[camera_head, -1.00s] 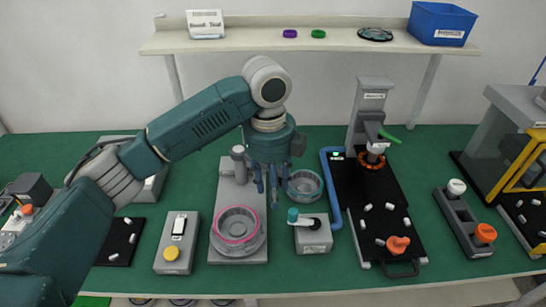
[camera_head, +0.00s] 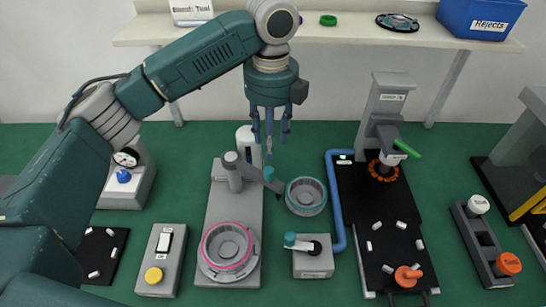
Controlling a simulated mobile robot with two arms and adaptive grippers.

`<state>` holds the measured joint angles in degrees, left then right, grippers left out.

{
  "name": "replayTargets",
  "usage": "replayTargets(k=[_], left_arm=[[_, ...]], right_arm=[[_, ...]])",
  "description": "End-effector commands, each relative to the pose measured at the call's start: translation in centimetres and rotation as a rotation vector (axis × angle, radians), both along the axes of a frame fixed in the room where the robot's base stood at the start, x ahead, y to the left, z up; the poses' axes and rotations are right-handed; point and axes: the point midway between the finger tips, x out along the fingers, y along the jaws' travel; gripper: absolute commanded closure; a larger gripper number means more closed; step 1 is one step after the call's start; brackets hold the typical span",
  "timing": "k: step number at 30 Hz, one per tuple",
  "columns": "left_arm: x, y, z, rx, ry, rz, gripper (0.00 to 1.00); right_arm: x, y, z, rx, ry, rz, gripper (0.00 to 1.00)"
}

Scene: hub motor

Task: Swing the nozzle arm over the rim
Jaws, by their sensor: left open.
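The nozzle arm (camera_head: 254,172) is a grey bar on a post at the back of a grey base plate (camera_head: 217,205). It points right and slightly towards the front, with its dark teal tip off the plate's right edge. The rim is the round grey hub part with a pink ring (camera_head: 229,266) at the front of that plate, and the nozzle is not over it. My left gripper (camera_head: 270,150) hangs fingers-down, open and empty, appearing just behind the nozzle arm's outer end. Its exact height above the arm is hard to tell. My right gripper is out of view.
A teal-rimmed round part (camera_head: 306,196) lies right of the nozzle tip. A white cylinder (camera_head: 248,143) stands behind the post. A switch box (camera_head: 162,259) and a box with a teal-knobbed lever (camera_head: 313,262) flank the plate. A black station (camera_head: 378,205) stands further right.

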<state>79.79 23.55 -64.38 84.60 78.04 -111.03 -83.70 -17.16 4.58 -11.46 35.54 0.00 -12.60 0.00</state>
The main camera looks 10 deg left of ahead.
Motion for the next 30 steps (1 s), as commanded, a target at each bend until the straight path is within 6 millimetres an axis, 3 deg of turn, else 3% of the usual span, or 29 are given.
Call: replayTargets(k=[18, 30], left_arm=[[-0.2, 0.2, -9.5, 0.001, 0.002, 0.0, 0.6], [-0.2, 0.2, -10.6, 0.001, 0.001, -0.001, 0.6]], right_arm=[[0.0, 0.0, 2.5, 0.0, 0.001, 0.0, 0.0], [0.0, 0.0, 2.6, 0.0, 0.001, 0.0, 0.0]])
